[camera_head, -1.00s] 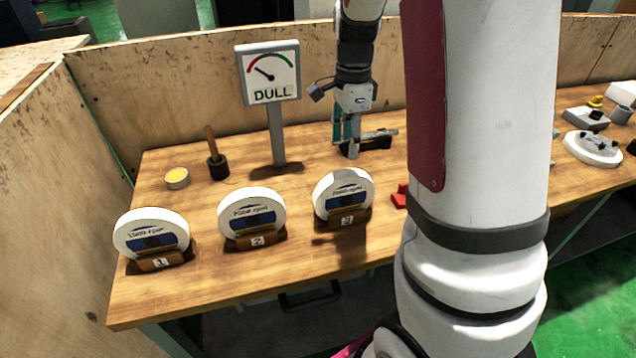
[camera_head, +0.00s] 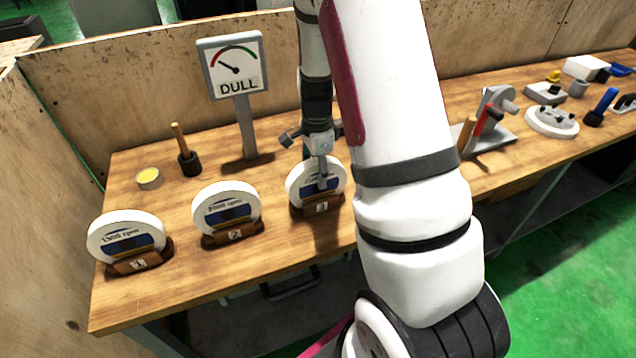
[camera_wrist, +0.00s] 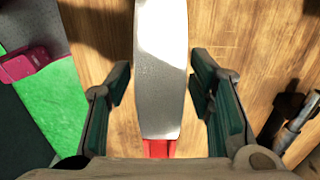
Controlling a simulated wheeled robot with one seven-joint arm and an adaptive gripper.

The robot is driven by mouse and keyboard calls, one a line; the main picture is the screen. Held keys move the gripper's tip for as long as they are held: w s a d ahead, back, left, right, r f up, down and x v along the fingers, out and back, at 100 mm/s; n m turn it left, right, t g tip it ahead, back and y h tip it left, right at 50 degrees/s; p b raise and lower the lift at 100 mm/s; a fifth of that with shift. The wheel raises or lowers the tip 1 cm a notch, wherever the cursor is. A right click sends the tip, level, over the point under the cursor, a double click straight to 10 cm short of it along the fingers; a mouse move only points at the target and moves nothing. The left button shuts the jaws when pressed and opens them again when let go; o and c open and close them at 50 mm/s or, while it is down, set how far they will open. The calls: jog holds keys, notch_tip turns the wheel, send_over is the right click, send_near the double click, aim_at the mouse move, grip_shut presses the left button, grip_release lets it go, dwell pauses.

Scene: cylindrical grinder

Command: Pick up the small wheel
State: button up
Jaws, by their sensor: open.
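Three white disc wheels stand upright in wooden holders on the workbench: wheel 1 (camera_head: 112,233) at left, wheel 2 (camera_head: 213,207) in the middle and wheel 3 (camera_head: 302,183) at right. Wheel 3 looks the smallest, though it is also farther off. My gripper (camera_head: 321,172) is over wheel 3 and partly covers its face. In the wrist view, my gripper's green-padded fingers (camera_wrist: 160,88) are open, one on each side of a pale wheel rim (camera_wrist: 160,45). Gaps show on both sides of the rim.
A "DULL" gauge sign (camera_head: 238,75) stands behind the wheels. A wooden-handled tool (camera_head: 187,155) and a yellow-topped tin (camera_head: 149,178) are at back left. A grey fixture (camera_head: 490,130) is right of my arm. A red part (camera_wrist: 158,149) shows below the rim.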

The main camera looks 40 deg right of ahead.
jog(key=shift+f, duration=0.3)
grip_shut()
jog(key=shift+r, duration=0.1)
